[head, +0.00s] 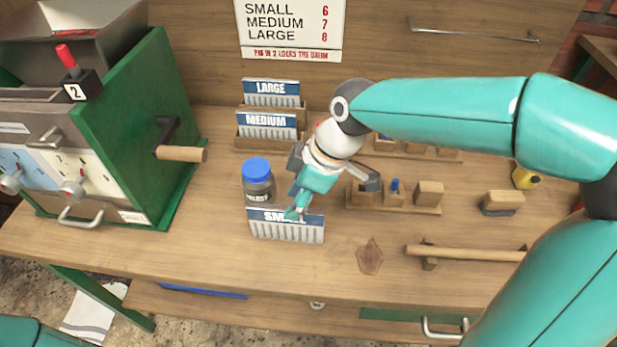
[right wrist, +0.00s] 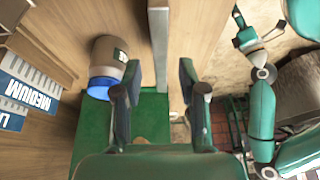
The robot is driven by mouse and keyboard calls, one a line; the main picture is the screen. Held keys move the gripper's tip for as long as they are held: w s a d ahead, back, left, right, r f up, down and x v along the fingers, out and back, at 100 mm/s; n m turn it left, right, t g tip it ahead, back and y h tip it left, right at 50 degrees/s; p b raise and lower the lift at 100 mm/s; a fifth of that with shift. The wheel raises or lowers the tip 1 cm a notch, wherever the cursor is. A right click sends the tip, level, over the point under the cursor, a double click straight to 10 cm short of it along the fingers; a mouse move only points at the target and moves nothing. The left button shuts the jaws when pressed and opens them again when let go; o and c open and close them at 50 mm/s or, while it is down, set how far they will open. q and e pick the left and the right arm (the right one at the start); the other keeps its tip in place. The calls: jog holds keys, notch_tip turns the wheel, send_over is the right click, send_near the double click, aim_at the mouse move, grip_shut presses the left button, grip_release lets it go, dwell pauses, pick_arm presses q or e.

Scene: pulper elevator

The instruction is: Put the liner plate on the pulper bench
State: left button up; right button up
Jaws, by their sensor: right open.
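The liner plate marked SMALL (head: 287,230), white with a blue label band, stands near the front of the bench (head: 215,225). My right gripper (head: 310,190) is open and empty just above and behind it, overlapping its label in the head view. Its two spread fingers (right wrist: 160,95) also show in the right wrist view. Plates marked MEDIUM (head: 267,126) and LARGE (head: 271,93) stand in wooden holders behind; MEDIUM also shows in the right wrist view (right wrist: 30,85). Part of my left arm shows at the head view's lower left; its gripper's opening is unclear in the right wrist view.
A blue-lidded jar (head: 258,182) stands close behind the SMALL plate. The green pulper (head: 165,130) is at left. A rack of wooden blocks (head: 395,205), a brush (head: 502,203) and a wooden-handled hammer (head: 465,252) are at right. Bench between pulper and jar is clear.

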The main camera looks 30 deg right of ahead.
jog(key=v, duration=0.6)
jog(key=shift+s+r, duration=0.1)
jog(key=shift+r, duration=0.25)
jog(key=shift+s+d, duration=0.1)
